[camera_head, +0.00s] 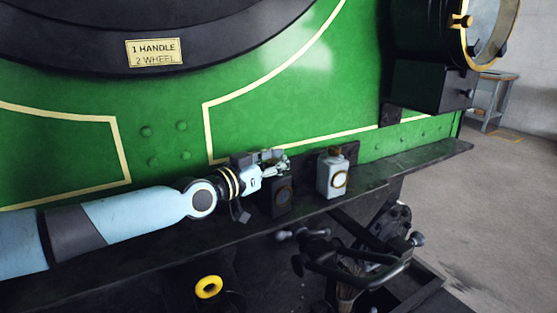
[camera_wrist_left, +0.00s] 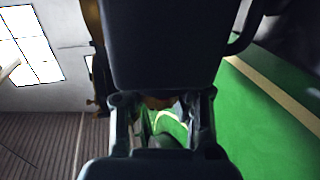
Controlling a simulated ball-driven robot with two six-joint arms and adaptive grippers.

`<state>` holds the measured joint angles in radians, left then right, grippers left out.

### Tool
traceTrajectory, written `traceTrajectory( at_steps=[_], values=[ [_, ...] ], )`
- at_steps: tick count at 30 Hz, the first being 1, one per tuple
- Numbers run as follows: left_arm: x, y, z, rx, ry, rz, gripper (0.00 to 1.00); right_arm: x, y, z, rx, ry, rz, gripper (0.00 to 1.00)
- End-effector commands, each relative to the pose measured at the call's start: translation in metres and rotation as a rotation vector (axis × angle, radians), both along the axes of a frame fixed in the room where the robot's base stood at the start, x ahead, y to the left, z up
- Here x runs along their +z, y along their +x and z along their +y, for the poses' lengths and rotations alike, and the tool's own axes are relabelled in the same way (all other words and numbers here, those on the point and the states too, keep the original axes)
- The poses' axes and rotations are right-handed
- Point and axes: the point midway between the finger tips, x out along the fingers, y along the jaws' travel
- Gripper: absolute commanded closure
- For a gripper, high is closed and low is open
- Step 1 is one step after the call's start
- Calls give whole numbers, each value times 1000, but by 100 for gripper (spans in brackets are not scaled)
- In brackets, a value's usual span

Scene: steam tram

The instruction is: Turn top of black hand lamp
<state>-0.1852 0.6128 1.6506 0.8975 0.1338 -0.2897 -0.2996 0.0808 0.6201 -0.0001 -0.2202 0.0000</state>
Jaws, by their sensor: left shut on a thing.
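The black hand lamp (camera_head: 281,200) stands upright on the dark ledge at the front of the green tram. My left gripper (camera_head: 280,164) comes in from the left and is shut at the lamp's top, which its fingers mostly hide. In the left wrist view a large dark body (camera_wrist_left: 165,45), which looks like the lamp, fills the upper middle. The fingers of my left gripper (camera_wrist_left: 160,104) show on either side of a small brownish part below it. How far the top is turned cannot be told. My right gripper is not in view.
A pale grey hand lamp (camera_head: 326,182) with a brown cap stands close to the right on the same ledge (camera_head: 405,163). Dark coupling gear (camera_head: 350,262) lies below the ledge. A large black lamp (camera_head: 432,85) stands at the right. Open floor lies beyond the tram's right edge.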

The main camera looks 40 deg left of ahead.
Motion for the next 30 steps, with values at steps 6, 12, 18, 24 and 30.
traceTrajectory(
  at_steps=[6, 12, 18, 24, 30],
  values=[
    [2, 1, 0, 0, 0, -4, 100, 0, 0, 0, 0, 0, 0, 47],
    [2, 1, 0, 0, 0, -5, 100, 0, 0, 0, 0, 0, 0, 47],
    [2, 1, 0, 0, 0, -5, 100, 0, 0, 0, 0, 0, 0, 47],
    [2, 1, 0, 0, 0, -5, 84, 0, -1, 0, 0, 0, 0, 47],
    [1, 0, 0, 0, 0, -3, 58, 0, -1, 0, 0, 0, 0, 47]
  ],
)
